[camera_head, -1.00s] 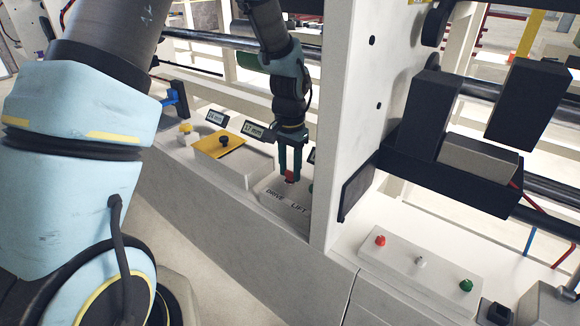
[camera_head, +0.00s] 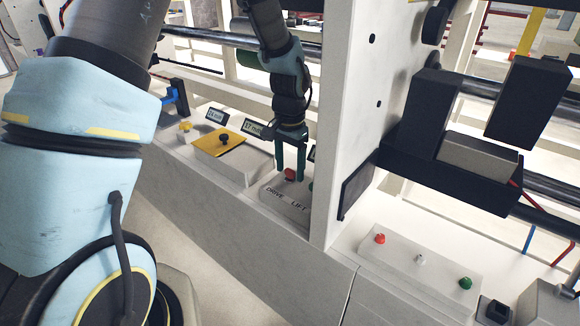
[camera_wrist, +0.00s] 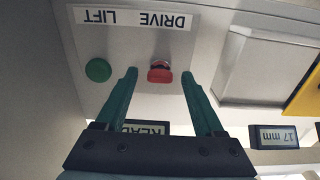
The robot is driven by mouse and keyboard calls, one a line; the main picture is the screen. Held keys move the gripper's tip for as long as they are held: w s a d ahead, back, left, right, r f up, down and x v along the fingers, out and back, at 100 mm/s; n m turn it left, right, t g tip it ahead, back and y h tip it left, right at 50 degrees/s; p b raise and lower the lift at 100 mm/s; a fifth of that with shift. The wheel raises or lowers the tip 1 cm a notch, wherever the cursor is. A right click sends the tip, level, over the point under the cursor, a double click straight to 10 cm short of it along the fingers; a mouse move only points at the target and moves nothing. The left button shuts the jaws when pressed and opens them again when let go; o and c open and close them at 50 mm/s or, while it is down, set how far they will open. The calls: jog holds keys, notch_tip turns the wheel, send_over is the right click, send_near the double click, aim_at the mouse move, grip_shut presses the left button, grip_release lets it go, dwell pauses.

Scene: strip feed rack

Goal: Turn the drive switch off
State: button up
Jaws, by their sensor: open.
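The drive switch is a red knob (camera_head: 290,174) on a pale sloped panel, above the printed word DRIVE (camera_head: 275,193). In the wrist view the red knob (camera_wrist: 160,74) appears between the fingertips, with a gap on each side. My gripper (camera_head: 290,178) is open, its two green fingers pointing down at the panel; its spread fingers also show in the wrist view (camera_wrist: 159,76). A green knob (camera_wrist: 98,70) for LIFT sits beside it, outside the fingers. The labels appear upside down in the wrist view. Contact with the knob cannot be told.
A display partly reading READ (camera_wrist: 146,128) is partly hidden behind my gripper. A 17 mm display (camera_wrist: 273,136) and a yellow plate with a black knob (camera_head: 218,143) lie to one side. A tall white post (camera_head: 340,130) stands close right of my gripper in the head view.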

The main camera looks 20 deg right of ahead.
aim_at(290, 170)
notch_tip(290, 170, up, 11)
jog(key=shift+b, duration=0.35)
jog(key=shift+f, duration=0.1)
dwell(0.5)
jog(key=s+a+r+n+p, duration=0.2)
jog(key=a+n, duration=0.3)
jog(key=a, duration=1)
jog(key=s+a+r+n+t+p, duration=0.1)
jog(key=a+n, duration=0.5)
jog(key=a, duration=0.9)
jog(key=shift+s+a+r+t+p, duration=0.3)
jog(key=shift+s+a+r+p, duration=0.1)
jog(key=shift+s+p, duration=0.35)
